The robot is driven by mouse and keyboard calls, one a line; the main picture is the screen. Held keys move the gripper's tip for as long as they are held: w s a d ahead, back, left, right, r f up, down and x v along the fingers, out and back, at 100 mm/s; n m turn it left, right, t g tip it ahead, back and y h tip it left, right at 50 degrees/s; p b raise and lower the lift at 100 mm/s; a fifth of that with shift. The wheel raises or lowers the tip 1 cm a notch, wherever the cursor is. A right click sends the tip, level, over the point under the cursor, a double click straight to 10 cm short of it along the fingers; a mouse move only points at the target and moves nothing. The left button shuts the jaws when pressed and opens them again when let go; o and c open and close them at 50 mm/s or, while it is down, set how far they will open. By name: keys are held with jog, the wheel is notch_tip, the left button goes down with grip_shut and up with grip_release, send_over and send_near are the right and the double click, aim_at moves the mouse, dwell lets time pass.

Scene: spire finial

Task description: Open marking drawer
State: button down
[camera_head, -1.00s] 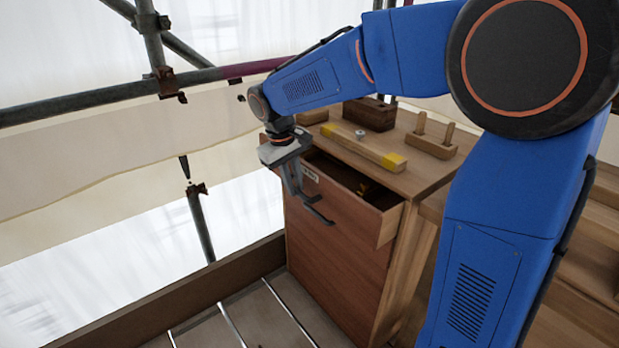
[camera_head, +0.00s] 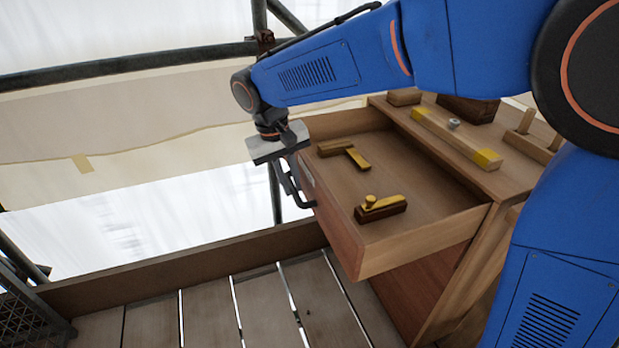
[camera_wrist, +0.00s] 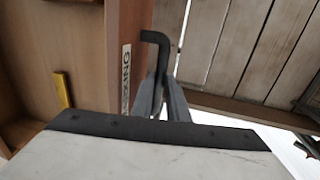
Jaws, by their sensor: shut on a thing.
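The marking drawer (camera_head: 420,244) is pulled well out of the wooden cabinet (camera_head: 468,262). Inside it lie a try square (camera_head: 345,152) of dark wood and brass and a marking gauge (camera_head: 381,207) of similar make. My gripper (camera_head: 298,193) is at the drawer's front, shut on the dark bar handle (camera_head: 303,204). In the wrist view the fingers (camera_wrist: 162,100) close around the handle (camera_wrist: 157,40), beside a label (camera_wrist: 126,78) on the drawer front. Part of the handle is hidden by the fingers.
A yellow-ended wooden bar (camera_head: 455,138), a dark block (camera_head: 467,108) and a pegged wooden block (camera_head: 535,138) stand on the cabinet top. A low board (camera_head: 180,268) edges the plank floor (camera_head: 215,315). Scaffold tubes (camera_head: 130,68) stand behind.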

jog(key=shift+s+a, duration=0.25)
jog(key=shift+a, duration=0.5)
jog(key=c, duration=1.7)
grip_release()
jog(key=shift+c, duration=0.2)
jog(key=s+a+r, duration=0.1)
jog(key=a+r, duration=0.2)
jog(key=r, duration=1.4)
jog(key=shift+s, duration=0.15)
